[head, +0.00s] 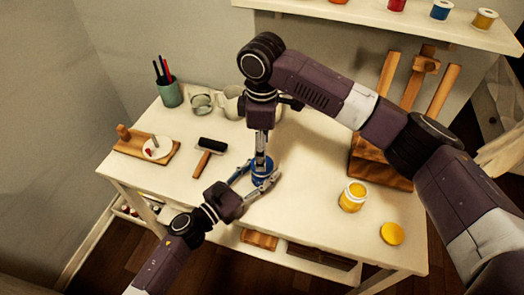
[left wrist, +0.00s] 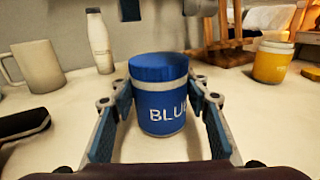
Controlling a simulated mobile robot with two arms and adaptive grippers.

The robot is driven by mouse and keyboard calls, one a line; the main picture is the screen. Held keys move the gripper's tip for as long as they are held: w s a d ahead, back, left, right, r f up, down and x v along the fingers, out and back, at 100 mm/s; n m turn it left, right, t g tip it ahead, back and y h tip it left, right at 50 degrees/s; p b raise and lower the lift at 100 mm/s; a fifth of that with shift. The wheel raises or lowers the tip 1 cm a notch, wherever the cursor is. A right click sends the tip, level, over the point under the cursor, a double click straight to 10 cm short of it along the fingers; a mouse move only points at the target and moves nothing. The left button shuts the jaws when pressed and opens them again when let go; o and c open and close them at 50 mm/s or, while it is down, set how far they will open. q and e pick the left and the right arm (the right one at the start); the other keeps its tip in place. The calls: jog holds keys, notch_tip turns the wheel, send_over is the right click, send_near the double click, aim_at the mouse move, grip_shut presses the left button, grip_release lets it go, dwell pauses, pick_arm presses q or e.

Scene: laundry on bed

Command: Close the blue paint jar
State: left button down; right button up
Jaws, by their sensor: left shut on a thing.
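The blue paint jar (head: 264,170) stands upright on the white table, and its label shows in the left wrist view (left wrist: 160,110). A blue lid (left wrist: 158,68) sits on top of it; I cannot tell how tightly. My left gripper (head: 258,186) is shut on the jar, with one finger on each side of its body in the left wrist view (left wrist: 160,125). My right gripper (head: 262,158) points down right above the jar. In the left wrist view its fingertips show at the top edge, spread apart, on both sides above the lid.
A yellow jar (head: 351,197) and a yellow lid (head: 391,233) are on the table to the right. A roller (head: 209,148) lies left of the blue jar. Mugs (head: 201,103) and a pen cup (head: 169,94) stand behind. A wooden easel (head: 384,160) is at the back right.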

jog(key=shift+c, duration=0.3)
notch_tip(320, 180, up, 2)
jog(key=shift+w+r+n, duration=0.1)
jog(key=shift+r+n, duration=0.05)
jog(key=shift+n, duration=0.35)
jog(key=shift+r+n, duration=0.4)
jog(key=shift+r, duration=0.2)
jog(key=shift+f, duration=4.05)
jog(key=c, duration=1.2)
